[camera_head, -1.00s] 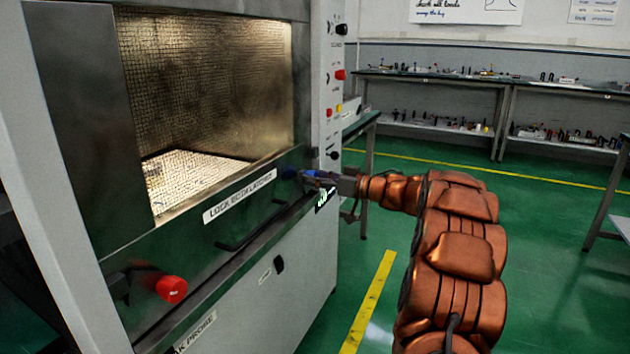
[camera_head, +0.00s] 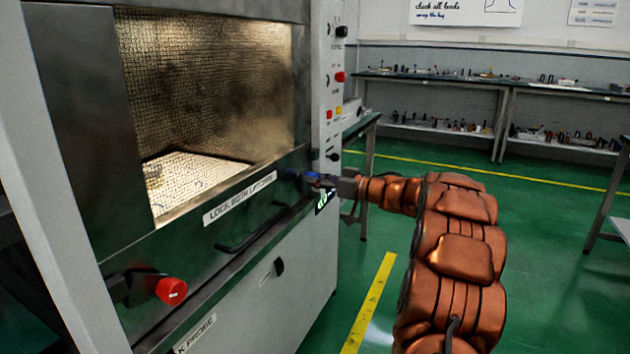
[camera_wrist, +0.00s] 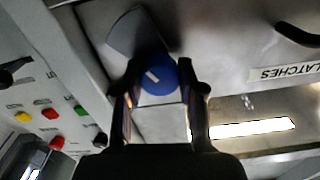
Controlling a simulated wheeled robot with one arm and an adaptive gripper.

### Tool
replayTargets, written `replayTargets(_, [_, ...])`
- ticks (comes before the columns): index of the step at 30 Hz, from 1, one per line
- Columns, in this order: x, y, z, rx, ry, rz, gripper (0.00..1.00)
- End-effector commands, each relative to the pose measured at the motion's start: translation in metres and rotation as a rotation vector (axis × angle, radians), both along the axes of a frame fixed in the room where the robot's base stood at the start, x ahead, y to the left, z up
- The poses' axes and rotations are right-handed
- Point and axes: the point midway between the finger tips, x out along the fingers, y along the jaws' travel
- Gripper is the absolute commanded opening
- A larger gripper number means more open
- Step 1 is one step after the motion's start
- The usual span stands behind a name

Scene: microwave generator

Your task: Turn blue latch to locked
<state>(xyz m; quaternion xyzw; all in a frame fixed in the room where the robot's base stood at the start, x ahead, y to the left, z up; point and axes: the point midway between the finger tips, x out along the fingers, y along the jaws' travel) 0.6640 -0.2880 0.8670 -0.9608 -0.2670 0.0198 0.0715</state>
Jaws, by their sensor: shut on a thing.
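The blue latch (camera_wrist: 157,76) is a round knob with a white line on its face, on the metal front of the cabinet in the wrist view. My gripper (camera_wrist: 158,88) is shut on the blue latch, one finger on each side. In the head view my gripper (camera_head: 318,180) reaches the right end of the cabinet's front panel, and only a bit of the blue latch (camera_head: 311,176) shows there. The red latch (camera_head: 172,291) is at the panel's left end.
A black bar handle (camera_head: 250,232) runs along the panel below the label (camera_head: 240,198). The chamber (camera_head: 215,100) above is open. A control column (camera_head: 333,90) with buttons stands close to my gripper.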

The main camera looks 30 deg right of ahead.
Motion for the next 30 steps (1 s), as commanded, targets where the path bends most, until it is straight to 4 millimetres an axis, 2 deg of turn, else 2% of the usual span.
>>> replayTargets(11, [-0.0009, -0.0003, 0.0003, -0.111, -0.066, 0.000, 0.04])
replayTargets(30, [-0.0010, -0.0001, -0.0033, -0.614, -0.368, -0.001, 0.04])
